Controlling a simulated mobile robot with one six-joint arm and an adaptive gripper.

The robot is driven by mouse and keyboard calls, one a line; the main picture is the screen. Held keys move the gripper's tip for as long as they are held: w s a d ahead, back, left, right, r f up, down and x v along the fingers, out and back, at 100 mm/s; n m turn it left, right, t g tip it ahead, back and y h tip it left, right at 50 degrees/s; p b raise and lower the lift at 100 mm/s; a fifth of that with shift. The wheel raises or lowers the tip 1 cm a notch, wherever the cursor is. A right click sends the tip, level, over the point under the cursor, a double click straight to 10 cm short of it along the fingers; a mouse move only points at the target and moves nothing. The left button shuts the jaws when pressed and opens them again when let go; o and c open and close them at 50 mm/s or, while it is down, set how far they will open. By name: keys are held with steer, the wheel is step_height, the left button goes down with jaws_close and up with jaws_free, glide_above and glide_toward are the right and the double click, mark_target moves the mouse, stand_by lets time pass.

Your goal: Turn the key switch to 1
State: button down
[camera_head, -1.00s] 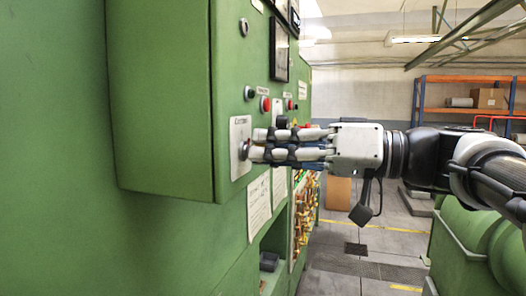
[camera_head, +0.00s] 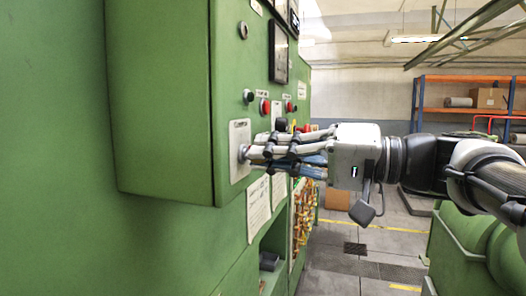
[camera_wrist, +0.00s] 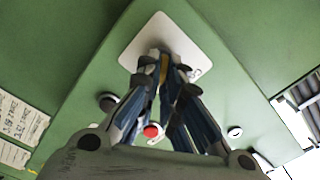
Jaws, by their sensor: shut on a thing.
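The key switch sits on a pale plate (camera_head: 237,170) on the side face of the green cabinet. My gripper (camera_head: 246,152) reaches in from the right, its fingertips at the plate. It is shut on the key switch, and the fingers hide most of it. In the wrist view the plate (camera_wrist: 190,45) lies tilted behind my fingertips (camera_wrist: 161,62). A small yellowish part (camera_wrist: 163,70) shows between the fingers. The switch's position and its marks cannot be read.
Black (camera_head: 248,96) and red (camera_head: 264,107) buttons stand above the plate, close to my fingers. Paper labels (camera_head: 259,206) are fixed below it. The green cabinet (camera_head: 160,100) fills the left. Open floor (camera_head: 335,265) lies below my arm; a green machine (camera_head: 470,250) stands at right.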

stand_by(0.3)
steer(key=c, duration=1.8)
jaws_free()
steer(key=shift+o, duration=0.2)
steer(key=shift+d, duration=0.1)
steer(key=v, duration=1.2)
